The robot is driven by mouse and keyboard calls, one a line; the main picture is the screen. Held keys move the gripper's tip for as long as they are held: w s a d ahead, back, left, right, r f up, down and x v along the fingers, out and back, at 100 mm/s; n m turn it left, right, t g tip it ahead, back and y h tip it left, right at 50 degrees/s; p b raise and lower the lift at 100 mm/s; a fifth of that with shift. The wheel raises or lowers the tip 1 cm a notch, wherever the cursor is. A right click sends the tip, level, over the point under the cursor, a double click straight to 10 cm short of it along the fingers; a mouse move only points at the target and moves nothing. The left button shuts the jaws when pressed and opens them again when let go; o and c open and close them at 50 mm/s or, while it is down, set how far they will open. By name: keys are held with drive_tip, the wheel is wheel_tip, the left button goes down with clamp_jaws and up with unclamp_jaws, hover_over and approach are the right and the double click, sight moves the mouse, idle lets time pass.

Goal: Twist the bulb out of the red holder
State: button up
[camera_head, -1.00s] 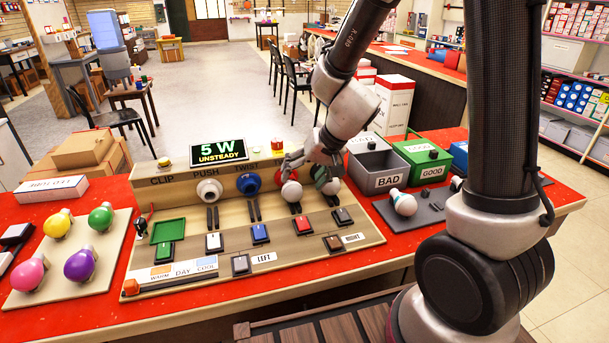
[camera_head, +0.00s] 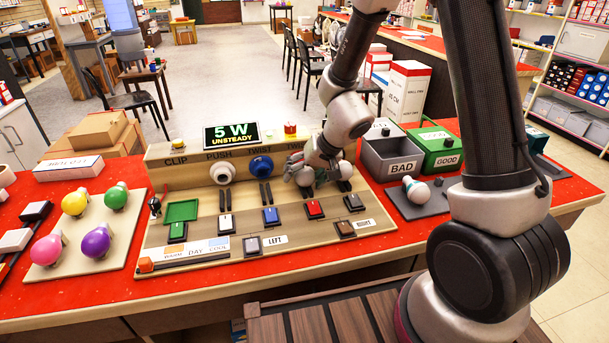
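A white bulb (camera_head: 305,177) sits at the third socket position from the left on the wooden test panel (camera_head: 200,265). The red holder is mostly hidden behind my gripper and this bulb. My gripper (camera_head: 304,172) is down at the bulb, its fingers close around or beside it. I cannot tell whether they press on it. Another white bulb (camera_head: 345,170) sits just to the right, at the last socket, partly behind my gripper. The display (camera_head: 231,136) reads "5 W UNSTEADY".
Grey BAD (camera_head: 395,160) and green GOOD (camera_head: 442,152) bins stand to the right. A loose bulb (camera_head: 416,190) lies on a grey mat. Coloured bulbs sit on a board at left.

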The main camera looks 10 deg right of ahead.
drive_tip(key=c, duration=0.9)
drive_tip(key=shift+s+a, duration=0.1)
drive_tip(key=shift+s, duration=0.05)
drive_tip(key=shift+c, duration=0.6)
drive_tip(key=shift+h, duration=0.5)
drive_tip(key=o, duration=1.2)
drive_tip(key=shift+c, duration=0.2)
